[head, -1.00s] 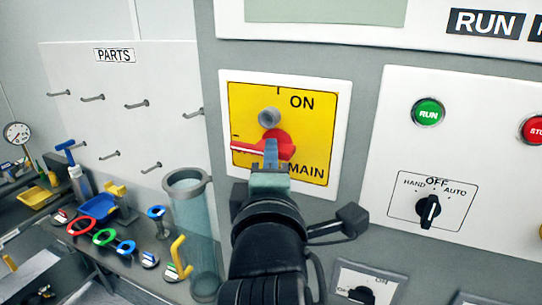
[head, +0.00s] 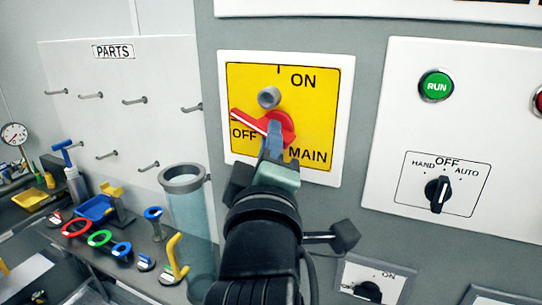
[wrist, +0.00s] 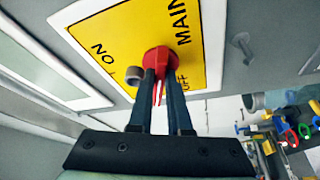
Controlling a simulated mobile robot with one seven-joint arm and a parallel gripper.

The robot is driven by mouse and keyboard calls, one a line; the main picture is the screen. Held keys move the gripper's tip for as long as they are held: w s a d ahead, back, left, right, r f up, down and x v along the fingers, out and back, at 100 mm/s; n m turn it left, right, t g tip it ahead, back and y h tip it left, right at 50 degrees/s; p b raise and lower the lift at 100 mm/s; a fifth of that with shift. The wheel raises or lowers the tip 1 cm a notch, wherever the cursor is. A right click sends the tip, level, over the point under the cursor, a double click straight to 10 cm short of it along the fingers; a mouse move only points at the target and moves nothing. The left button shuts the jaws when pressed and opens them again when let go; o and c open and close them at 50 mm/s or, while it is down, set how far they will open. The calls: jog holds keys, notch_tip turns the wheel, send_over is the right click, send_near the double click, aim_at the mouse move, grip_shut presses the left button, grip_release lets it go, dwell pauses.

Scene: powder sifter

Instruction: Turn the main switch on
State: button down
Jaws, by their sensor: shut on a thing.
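The main switch is a red rotary handle (head: 283,121) on a yellow plate (head: 325,110) marked ON at the top, OFF at the left and MAIN below. The handle's white-lined arm points left and up, a little above the OFF label and well away from the ON mark. A grey round stud (head: 269,97) sticks out just above the handle. My gripper (head: 273,140) is at the plate, its fingers shut on the red handle. In the wrist view the two fingers (wrist: 160,78) straddle the handle's red arm (wrist: 158,92); the fingertips partly hide it.
To the right is a panel with a green RUN button (head: 436,86) and a HAND-OFF-AUTO knob (head: 438,193). A smaller switch (head: 368,291) sits below. A clear tube (head: 190,225) and a parts bench with coloured rings (head: 77,227) stand at left.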

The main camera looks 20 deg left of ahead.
jog(key=m+t+h+b, duration=0.1)
jog(key=m+h+b, duration=0.1)
jog(key=m, duration=0.3)
jog(key=m+t+h+b, duration=0.1)
jog(key=m+h+b, duration=0.1)
jog(key=m+b, duration=0.3)
jog(key=a+m+t+h+b, duration=0.1)
jog(key=m+h+b, duration=0.1)
jog(key=m+b, duration=0.2)
jog(key=shift+f+m+t+h, duration=0.1)
jog(key=shift+m+t+h, duration=0.3)
jog(key=shift+m, duration=1.3)
jog(key=shift+d+m+b, duration=0.1)
jog(key=shift+m+b, duration=0.3)
jog(key=c, duration=1.1)
grip_release()
jog(key=shift+c, duration=0.2)
jog(key=shift+w, duration=0.1)
jog(key=shift+f, duration=0.1)
jog(key=b+v, duration=0.4)
jog(key=v, duration=0.9)
